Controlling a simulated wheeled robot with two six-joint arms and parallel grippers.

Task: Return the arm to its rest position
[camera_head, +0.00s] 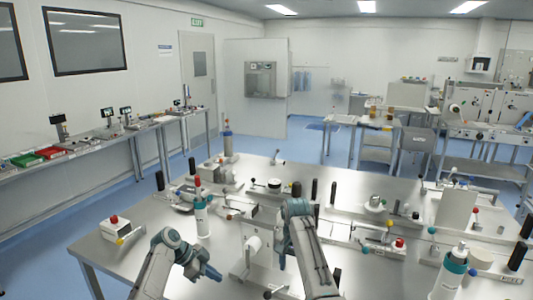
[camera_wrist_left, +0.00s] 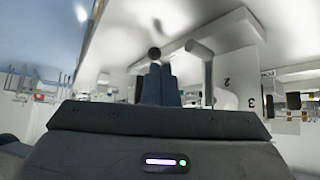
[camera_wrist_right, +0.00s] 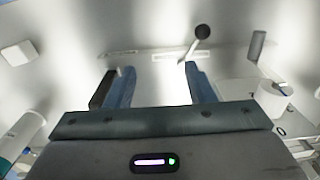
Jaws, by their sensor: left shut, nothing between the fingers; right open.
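My left gripper (camera_head: 211,273) hangs over the near left part of the metal bench (camera_head: 90,248) in the head view. In the left wrist view its blue fingers (camera_wrist_left: 158,82) are together with nothing between them. My right gripper (camera_head: 282,262) points down over the middle of the bench, partly hidden by its own arm. In the right wrist view its fingers (camera_wrist_right: 158,86) are apart with an empty gap. A black-knobbed lever (camera_wrist_right: 202,32) shows beyond the right finger. I cannot tell its distance from the finger.
A white box with a red button (camera_head: 114,228) stands left of my left arm. A teal-banded bottle (camera_head: 450,272) stands at right front. The bench's front left corner is clear.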

